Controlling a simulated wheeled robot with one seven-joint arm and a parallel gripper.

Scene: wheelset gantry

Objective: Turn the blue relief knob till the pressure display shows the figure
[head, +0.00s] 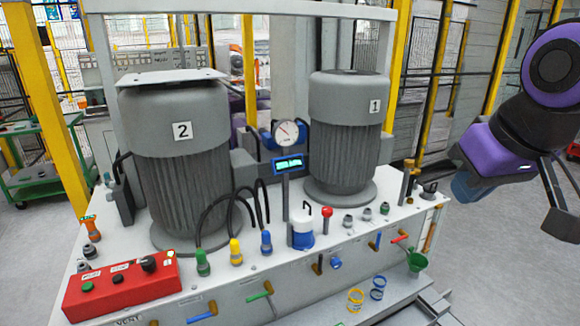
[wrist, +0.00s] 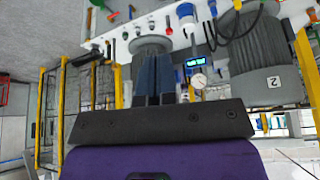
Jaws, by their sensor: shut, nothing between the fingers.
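A small round blue knob (head: 336,263), which looks like the relief knob, sits on the front face of the white bench. The pressure display (head: 288,164) is a blue-framed box with a lit green readout on a post; its figure is too small to read. It also shows upside down in the wrist view (wrist: 195,62). A round dial gauge (head: 290,133) sits above it. My gripper (head: 466,187) is off the bench's right end, well apart from the knob. In the wrist view its blue-grey fingers (wrist: 153,80) are together and empty.
Two grey motors, marked 2 (head: 175,160) and 1 (head: 345,130), stand on the bench. A blue-and-white canister (head: 302,232), a red-topped lever (head: 326,214) and hose couplings stand nearby. A red button box (head: 122,287) is at left. A green funnel (head: 417,262) juts out at right. Floor at right is clear.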

